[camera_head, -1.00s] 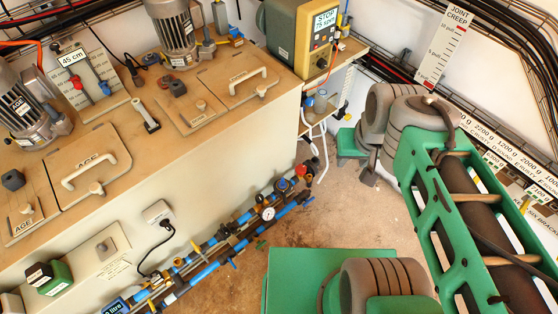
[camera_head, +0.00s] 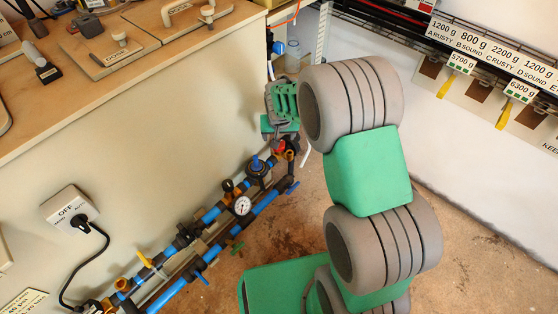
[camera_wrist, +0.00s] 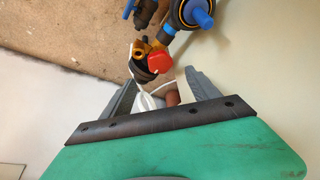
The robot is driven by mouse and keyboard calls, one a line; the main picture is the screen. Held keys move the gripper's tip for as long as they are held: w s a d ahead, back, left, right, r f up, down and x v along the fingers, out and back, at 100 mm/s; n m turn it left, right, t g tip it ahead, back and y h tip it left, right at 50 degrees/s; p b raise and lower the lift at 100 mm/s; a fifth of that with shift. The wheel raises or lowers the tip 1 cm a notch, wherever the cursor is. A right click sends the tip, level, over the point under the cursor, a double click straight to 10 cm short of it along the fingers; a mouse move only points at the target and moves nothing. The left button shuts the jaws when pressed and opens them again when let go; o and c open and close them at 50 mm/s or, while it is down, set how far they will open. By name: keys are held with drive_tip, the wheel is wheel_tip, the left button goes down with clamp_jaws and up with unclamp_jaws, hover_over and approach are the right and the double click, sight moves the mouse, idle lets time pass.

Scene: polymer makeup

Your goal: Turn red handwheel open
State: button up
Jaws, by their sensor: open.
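The red handwheel (camera_wrist: 160,62) shows in the wrist view just beyond the fingertips, on a brass and dark fitting at the end of the pipework. In the head view the red handwheel (camera_head: 279,147) is small, at the far end of the pipes, directly below my gripper (camera_head: 281,132). In the wrist view my gripper (camera_wrist: 160,82) is open, its two grey fingers spread. The handwheel appears ahead of the gap between them, not clasped. A white cord and a reddish-brown rounded part show between the fingers. In the head view my gripper partly hides the fitting.
Blue pipes (camera_head: 213,240) with a pressure gauge (camera_head: 242,206) and a blue-knobbed regulator (camera_head: 258,164) run along the bench's foot. The wooden bench (camera_head: 120,95) stands close on the left. Bare floor (camera_head: 300,215) lies right of the pipes.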

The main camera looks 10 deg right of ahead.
drive_tip(key=b+x, duration=0.3)
drive_tip(key=x, duration=0.6)
drive_tip(key=shift+d, duration=0.1)
drive_tip(key=c, duration=1.4)
